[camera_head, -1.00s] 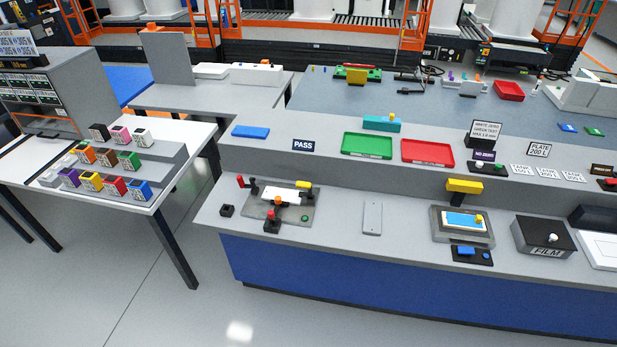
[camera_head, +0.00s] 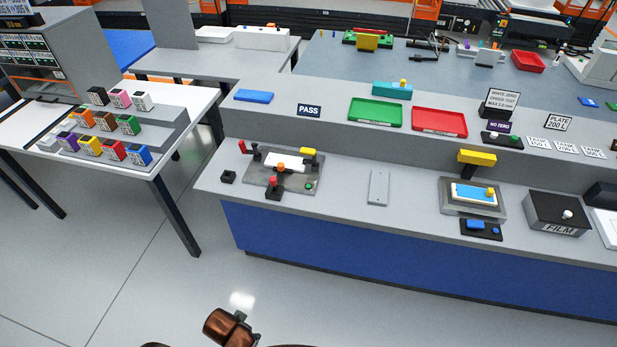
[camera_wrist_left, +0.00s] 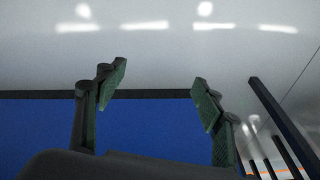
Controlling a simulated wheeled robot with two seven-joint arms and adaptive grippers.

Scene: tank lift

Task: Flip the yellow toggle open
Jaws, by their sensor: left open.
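The yellow toggle (camera_head: 309,151) is a small yellow handle at the back right of a grey fixture plate (camera_head: 308,187) on the bench. The fixture also carries a red-tipped lever (camera_head: 242,146) at its left, a red-knobbed clamp (camera_head: 273,186) at its front and a white piece (camera_head: 288,163) in its middle. My left gripper (camera_wrist_left: 160,93) is open and empty in the left wrist view, with the blue bench front and pale floor behind it. It is well apart from the toggle, which that view does not show. My right gripper is not in view.
The bench top (camera_head: 345,178) is clear just right of the fixture, up to a grey plate (camera_head: 378,188). A screen device (camera_head: 473,194) with a yellow block (camera_head: 477,157) stands farther right. Green (camera_head: 375,113) and red (camera_head: 439,122) trays lie on the raised shelf.

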